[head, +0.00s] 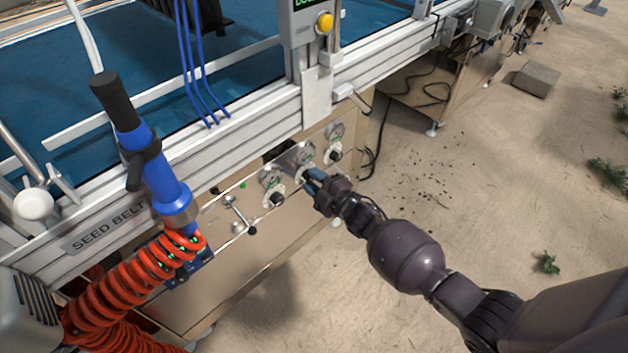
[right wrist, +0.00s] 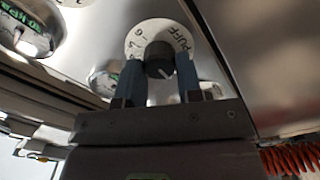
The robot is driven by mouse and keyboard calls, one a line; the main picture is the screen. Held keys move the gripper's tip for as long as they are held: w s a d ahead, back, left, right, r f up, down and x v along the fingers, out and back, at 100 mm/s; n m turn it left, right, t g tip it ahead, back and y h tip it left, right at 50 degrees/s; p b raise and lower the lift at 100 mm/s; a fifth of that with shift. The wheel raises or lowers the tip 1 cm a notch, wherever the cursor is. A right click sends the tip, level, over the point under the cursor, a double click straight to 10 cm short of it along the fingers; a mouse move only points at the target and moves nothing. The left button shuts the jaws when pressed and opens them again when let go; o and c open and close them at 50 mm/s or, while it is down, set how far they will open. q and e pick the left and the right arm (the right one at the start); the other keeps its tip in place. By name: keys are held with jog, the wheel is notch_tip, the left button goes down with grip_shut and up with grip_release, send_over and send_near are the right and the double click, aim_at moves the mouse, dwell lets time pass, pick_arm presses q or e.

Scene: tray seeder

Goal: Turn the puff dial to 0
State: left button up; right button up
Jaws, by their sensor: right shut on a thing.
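The puff dial (right wrist: 160,60) is a dark round knob on a pale disc lettered PUFF, with a white pointer line on the knob. The disc's numbers are small and tilted, so I cannot read the setting surely. My right gripper (right wrist: 160,82) has its two blue fingers shut on the knob, one on each side. In the head view my right gripper (head: 312,180) reaches the machine's front panel at the middle of three dials and hides that knob.
Similar knobs stand on either side, one left (head: 277,199) and one right (head: 335,155), with gauges above them. A small lever (head: 237,212) sticks out further left. A blue tool (head: 165,185) with a coiled orange hose (head: 130,285) hangs at left. Open floor lies right.

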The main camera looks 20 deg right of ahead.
jog(key=shift+n, duration=0.3)
dwell(0.4)
jog(key=o, duration=0.9)
pick_arm(q)
jog(key=shift+r, duration=0.1)
pick_arm(e)
jog(key=shift+o, duration=0.2)
jog(key=shift+s, duration=0.15)
pick_arm(q)
jog(key=shift+s+d+g+p, duration=0.1)
jog(key=shift+d+g+p, duration=0.35)
jog(key=shift+p, duration=0.9)
pick_arm(e)
jog(key=v, duration=1)
jog(key=shift+s, duration=0.3)
pick_arm(q)
jog(key=shift+a, duration=0.15)
pick_arm(e)
jog(key=shift+d, duration=0.15)
pick_arm(q)
jog(key=shift+a, duration=0.1)
